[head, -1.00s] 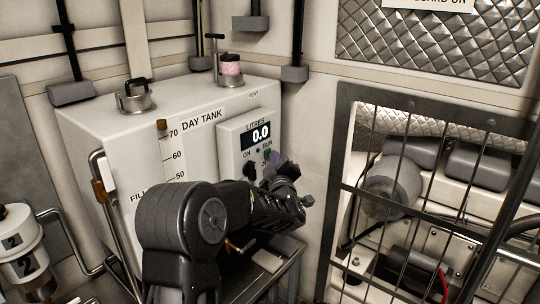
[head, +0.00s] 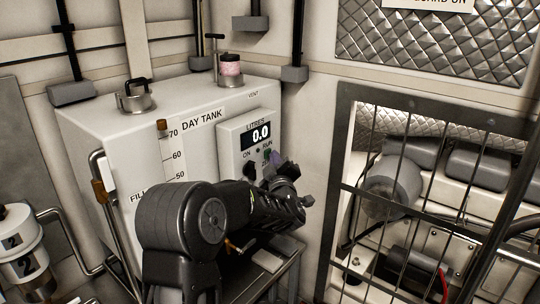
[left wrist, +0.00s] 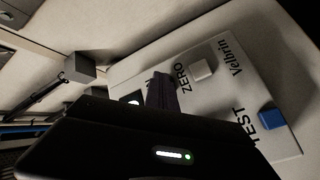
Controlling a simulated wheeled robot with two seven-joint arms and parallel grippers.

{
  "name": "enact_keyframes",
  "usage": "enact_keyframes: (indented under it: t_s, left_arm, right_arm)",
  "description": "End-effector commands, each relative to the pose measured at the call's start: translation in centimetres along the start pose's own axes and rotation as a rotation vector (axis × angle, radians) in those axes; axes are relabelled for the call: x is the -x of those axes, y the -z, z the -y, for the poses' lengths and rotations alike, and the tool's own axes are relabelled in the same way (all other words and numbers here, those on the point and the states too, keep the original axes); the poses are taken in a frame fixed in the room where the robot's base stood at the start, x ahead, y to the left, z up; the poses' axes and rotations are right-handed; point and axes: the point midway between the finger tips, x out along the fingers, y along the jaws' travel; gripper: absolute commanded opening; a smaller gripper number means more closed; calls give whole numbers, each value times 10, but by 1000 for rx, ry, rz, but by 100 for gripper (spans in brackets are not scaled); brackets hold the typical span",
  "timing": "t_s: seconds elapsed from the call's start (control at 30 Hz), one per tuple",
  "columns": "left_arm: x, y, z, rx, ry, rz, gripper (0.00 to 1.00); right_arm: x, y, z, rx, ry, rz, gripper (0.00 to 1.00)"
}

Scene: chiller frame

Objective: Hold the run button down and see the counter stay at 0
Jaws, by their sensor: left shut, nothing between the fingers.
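The counter panel (head: 233,133) is on the side of the white day tank. Its display (head: 256,136) reads 0.0 under the word LITRES. My right gripper is not in view.
In the left wrist view, a white button (left wrist: 202,69) sits by ZERO and a blue one (left wrist: 268,118) by TEST. A dark ON control (head: 249,170) is left of my gripper. A barred guard (head: 400,210) covers machinery on the right.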

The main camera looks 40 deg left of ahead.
Motion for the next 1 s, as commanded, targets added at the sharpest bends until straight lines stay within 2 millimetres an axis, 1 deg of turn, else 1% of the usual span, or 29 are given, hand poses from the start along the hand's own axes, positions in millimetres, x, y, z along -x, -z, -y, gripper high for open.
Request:
enact_keyframes:
  t_s: [0.57,1.0]
  left_arm:
    - [0,0,0,0,1,-1,0]
    - [12,-9,-8,0,1,0,0]
  right_arm:
    - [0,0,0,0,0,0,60]
    - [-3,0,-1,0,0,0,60]
